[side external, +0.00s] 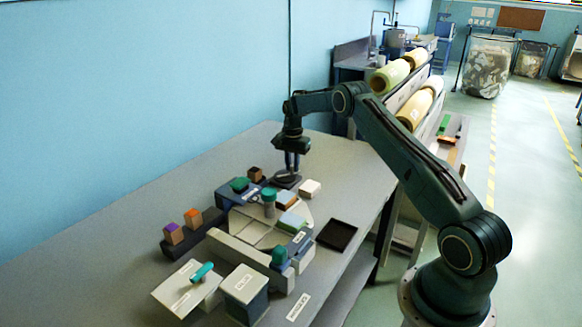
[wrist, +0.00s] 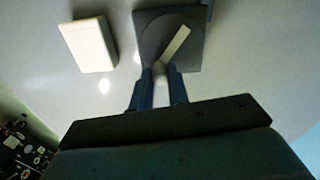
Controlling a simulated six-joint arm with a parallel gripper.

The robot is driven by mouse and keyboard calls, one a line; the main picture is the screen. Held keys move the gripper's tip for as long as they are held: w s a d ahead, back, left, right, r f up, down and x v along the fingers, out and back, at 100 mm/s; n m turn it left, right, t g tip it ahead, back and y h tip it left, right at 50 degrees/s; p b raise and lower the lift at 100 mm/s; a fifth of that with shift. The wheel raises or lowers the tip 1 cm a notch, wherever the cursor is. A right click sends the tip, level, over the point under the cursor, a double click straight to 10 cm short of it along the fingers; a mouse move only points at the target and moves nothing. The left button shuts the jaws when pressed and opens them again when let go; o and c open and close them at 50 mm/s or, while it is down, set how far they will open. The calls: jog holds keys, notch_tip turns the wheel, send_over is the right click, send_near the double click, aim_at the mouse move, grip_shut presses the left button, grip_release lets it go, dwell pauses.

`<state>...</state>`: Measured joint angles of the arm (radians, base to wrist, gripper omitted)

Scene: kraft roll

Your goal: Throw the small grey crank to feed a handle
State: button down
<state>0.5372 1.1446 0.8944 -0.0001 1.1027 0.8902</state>
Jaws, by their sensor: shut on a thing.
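The small grey crank is a dark square base (side external: 285,184) with a light grey arm, near the far right part of the bench. In the wrist view its light bar (wrist: 176,46) lies slanted across the dark plate (wrist: 155,25). My gripper (side external: 292,172) points down over this base. In the wrist view its two blue fingers (wrist: 160,72) reach the lower end of the bar and are shut on the crank there. The gripped part is mostly hidden between the fingers. I cannot tell which piece is the handle to be fed.
A white block (side external: 311,188) stands close to the crank's right; it also shows in the wrist view (wrist: 88,45). A round pale plate with coloured blocks and a green-topped post (side external: 269,200) is nearer the camera. A dark tray (side external: 337,235) lies right.

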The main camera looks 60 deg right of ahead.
jog(key=n, duration=0.3)
jog(key=shift+w+d+n, duration=0.2)
jog(key=shift+w+n, duration=0.45)
jog(key=shift+n, duration=0.7)
jog(key=shift+w+n, duration=0.2)
jog(key=shift+n, duration=0.75)
jog(key=c, duration=1.4)
grip_release()
jog(key=shift+o, duration=0.2)
jog(key=shift+r, duration=0.15)
notch_tip(320, 180, up, 14)
jog(key=shift+f, duration=0.2)
